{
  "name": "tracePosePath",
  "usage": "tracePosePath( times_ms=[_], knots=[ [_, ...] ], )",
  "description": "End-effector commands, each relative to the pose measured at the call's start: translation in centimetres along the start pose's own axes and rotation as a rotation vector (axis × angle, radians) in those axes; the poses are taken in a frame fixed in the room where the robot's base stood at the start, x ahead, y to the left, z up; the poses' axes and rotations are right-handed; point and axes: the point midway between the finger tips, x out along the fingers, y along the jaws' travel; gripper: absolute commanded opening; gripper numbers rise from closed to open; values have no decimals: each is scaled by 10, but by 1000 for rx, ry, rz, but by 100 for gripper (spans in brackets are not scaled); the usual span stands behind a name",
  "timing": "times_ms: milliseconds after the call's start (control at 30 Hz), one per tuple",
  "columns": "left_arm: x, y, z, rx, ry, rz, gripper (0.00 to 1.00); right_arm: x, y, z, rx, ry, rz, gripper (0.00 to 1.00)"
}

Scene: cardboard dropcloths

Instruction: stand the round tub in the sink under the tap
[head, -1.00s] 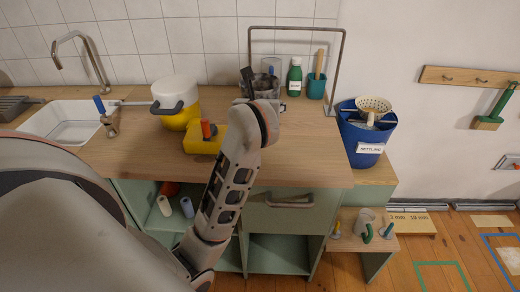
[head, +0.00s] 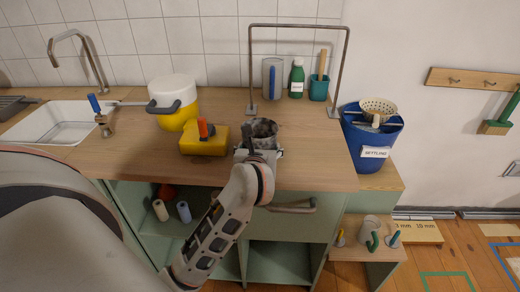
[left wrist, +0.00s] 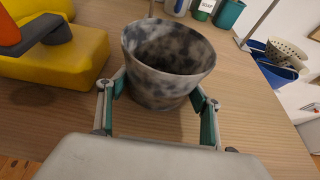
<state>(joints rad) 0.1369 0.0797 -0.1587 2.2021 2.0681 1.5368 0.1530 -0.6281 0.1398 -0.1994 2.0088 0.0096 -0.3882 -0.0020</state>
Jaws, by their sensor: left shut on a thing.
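The round tub (head: 264,138) is grey with dark mottling, upright and open at the top. My left gripper (head: 262,153) is shut on it near the counter's front, right of the yellow box-shaped thing. In the left wrist view the tub (left wrist: 168,62) sits between the two fingers (left wrist: 160,92); its inside looks empty. I cannot tell whether its base touches the counter. The white sink (head: 62,132) is at the far left of the counter. The bent metal tap (head: 78,34) rises behind it. My right gripper is not in view.
Between tub and sink stand a yellow box-shaped thing (head: 205,146) with an orange-red top and a yellow pot (head: 178,122) with a white lid. A blue-handled clamp-like tool (head: 103,121) is at the sink's right edge. A metal arch (head: 299,26) stands behind the tub.

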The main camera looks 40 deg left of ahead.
Motion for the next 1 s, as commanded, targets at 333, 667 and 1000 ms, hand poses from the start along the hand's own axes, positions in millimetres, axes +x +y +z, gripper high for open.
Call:
tracePosePath(
  times_ms=[333, 667, 1000],
  knots=[
    [1, 0, -3, 0, 0, 0, 33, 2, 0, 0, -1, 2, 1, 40],
    [1, 0, -2, -1, -1, 0, 82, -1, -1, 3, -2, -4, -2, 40],
    [-17, -1, 2, -3, 0, -2, 82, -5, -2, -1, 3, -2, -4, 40]
  ],
)
